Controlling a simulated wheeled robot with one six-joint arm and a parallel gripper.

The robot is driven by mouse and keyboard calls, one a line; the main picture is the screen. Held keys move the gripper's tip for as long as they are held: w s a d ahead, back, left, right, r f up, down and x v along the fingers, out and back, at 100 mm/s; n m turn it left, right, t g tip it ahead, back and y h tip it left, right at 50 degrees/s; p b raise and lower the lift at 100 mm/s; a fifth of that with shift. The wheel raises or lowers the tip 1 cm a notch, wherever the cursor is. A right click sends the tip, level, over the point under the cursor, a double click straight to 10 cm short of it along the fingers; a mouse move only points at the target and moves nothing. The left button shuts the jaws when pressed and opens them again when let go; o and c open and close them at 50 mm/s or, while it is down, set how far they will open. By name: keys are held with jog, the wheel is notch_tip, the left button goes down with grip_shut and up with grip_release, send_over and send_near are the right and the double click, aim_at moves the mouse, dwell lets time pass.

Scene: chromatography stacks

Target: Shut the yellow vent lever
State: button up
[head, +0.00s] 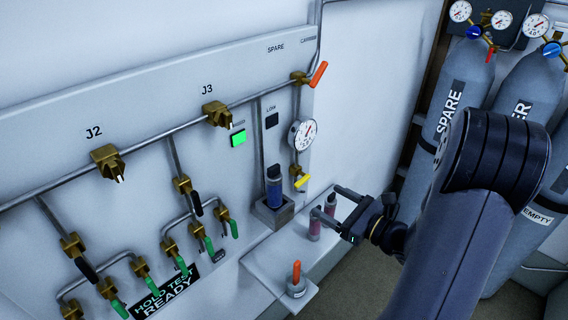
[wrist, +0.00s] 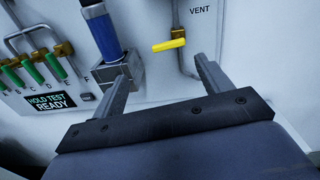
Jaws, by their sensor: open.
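The yellow vent lever (head: 302,181) is on a brass valve low on the wall panel, below a round gauge. In the wrist view the yellow lever (wrist: 168,45) points left, across its vertical pipe, under the word VENT. My gripper (head: 333,202) is open and empty, over the small shelf and to the lower right of the lever. In the wrist view the lever shows beyond and between the fingers of my gripper (wrist: 162,72), with no contact visible.
A blue cylinder (wrist: 103,32) stands in a grey holder (wrist: 119,75) left of the lever. An orange lever (head: 318,74) is higher up. Grey gas cylinders (head: 468,85) stand at right.

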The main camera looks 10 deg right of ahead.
aim_at(304, 181)
jog(key=shift+m+t, duration=0.3)
jog(key=p+x, duration=0.1)
jog(key=x, duration=0.2)
jog(key=p+x, duration=0.1)
jog(key=x, duration=0.3)
jog(key=d+x, duration=0.1)
jog(key=x, duration=0.3)
jog(key=shift+w+f+p, duration=0.1)
jog(key=shift+w+p, duration=0.3)
jog(key=c, duration=1)
jog(key=shift+m, duration=0.6)
jog(key=o, duration=1)
